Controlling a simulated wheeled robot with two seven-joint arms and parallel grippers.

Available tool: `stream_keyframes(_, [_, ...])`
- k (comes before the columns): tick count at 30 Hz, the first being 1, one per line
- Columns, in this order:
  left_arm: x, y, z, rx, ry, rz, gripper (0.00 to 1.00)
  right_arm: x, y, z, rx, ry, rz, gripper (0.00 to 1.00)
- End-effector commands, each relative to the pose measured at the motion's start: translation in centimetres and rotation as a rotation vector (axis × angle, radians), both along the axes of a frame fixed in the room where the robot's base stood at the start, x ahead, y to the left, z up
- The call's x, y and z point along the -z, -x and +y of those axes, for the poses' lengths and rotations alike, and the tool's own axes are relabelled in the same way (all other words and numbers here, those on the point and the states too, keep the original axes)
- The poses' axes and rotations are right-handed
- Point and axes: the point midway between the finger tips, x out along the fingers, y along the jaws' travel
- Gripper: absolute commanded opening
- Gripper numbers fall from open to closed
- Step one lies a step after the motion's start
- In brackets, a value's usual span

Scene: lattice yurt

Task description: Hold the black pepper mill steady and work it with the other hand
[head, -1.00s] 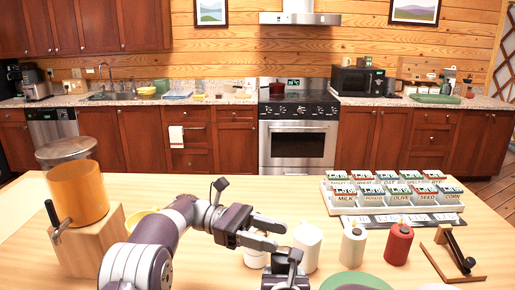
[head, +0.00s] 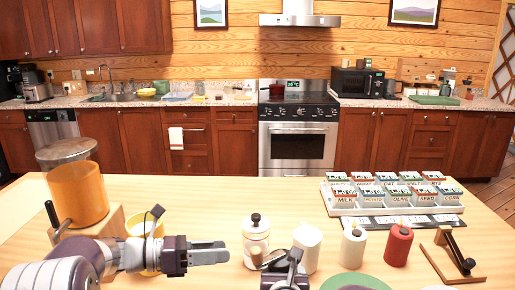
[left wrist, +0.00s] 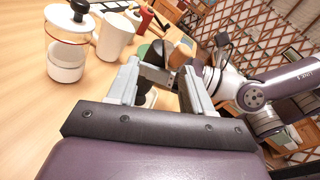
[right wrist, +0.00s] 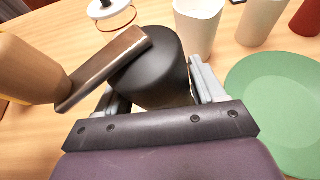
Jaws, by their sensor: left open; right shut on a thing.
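The black pepper mill (right wrist: 150,72) stands between the fingers of my right gripper (right wrist: 160,92), which is shut on it. Its flat metal crank (right wrist: 105,68) lies across the top and ends in a wooden knob (right wrist: 28,70). In the head view the knob (head: 257,256) points left, and the mill's body is mostly hidden by my right gripper (head: 285,280). My left gripper (head: 228,252) is open and empty, left of the knob and apart from it, pointing right. In the left wrist view, the mill and right gripper show beyond the open fingers (left wrist: 160,80).
A glass jar with a black-knobbed lid (head: 256,235) stands just behind the mill. A white cup (head: 306,245), a cream bottle (head: 353,245) and a red bottle (head: 398,245) stand to the right, with a green plate (head: 355,282) in front. An orange dispenser (head: 78,195) stands left.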

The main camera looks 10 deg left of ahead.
Motion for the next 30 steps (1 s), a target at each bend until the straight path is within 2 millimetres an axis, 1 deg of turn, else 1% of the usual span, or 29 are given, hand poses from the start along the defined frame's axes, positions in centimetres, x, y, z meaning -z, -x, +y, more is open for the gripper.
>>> stream_keyframes(1, [0.2, -1.0, 0.5, -0.058, -0.004, 0.087, 0.51, 0.5, 0.1, -0.1, 0.001, 0.002, 0.01, 0.24])
stream_keyframes(6, [-0.6, -5.3, 2.4, -0.295, 0.016, 0.359, 0.51, 0.6, 0.2, -0.1, 0.002, 0.004, 0.014, 0.24])
stream_keyframes(8, [-1.3, -6.7, 2.7, -0.367, 0.034, 0.426, 0.51, 0.7, 0.2, -0.1, 0.002, 0.005, 0.015, 0.24])
stream_keyframes(12, [-3.3, -9.9, 3.5, -0.545, 0.112, 0.564, 0.51, 0.8, 0.2, -0.2, 0.002, 0.005, 0.018, 0.24])
stream_keyframes(17, [-6.5, -12.9, 3.2, -0.686, 0.22, 0.647, 0.51, 0.9, 0.2, -0.2, 0.001, 0.006, 0.021, 0.24])
stream_keyframes(20, [-8.8, -14.5, 3.1, -0.767, 0.311, 0.689, 0.51, 1.0, 0.3, -0.2, 0.001, 0.006, 0.023, 0.24])
stream_keyframes(24, [-11.9, -16.1, 1.7, -0.817, 0.403, 0.701, 0.51, 1.1, 0.3, -0.2, 0.002, 0.006, 0.025, 0.24])
stream_keyframes(26, [-13.3, -16.7, 1.1, -0.833, 0.445, 0.704, 0.51, 1.1, 0.3, -0.2, 0.002, 0.006, 0.026, 0.24])
stream_keyframes(30, [-16.7, -17.7, -0.5, -0.861, 0.555, 0.71, 0.51, 1.2, 0.3, -0.2, 0.002, 0.006, 0.027, 0.24])
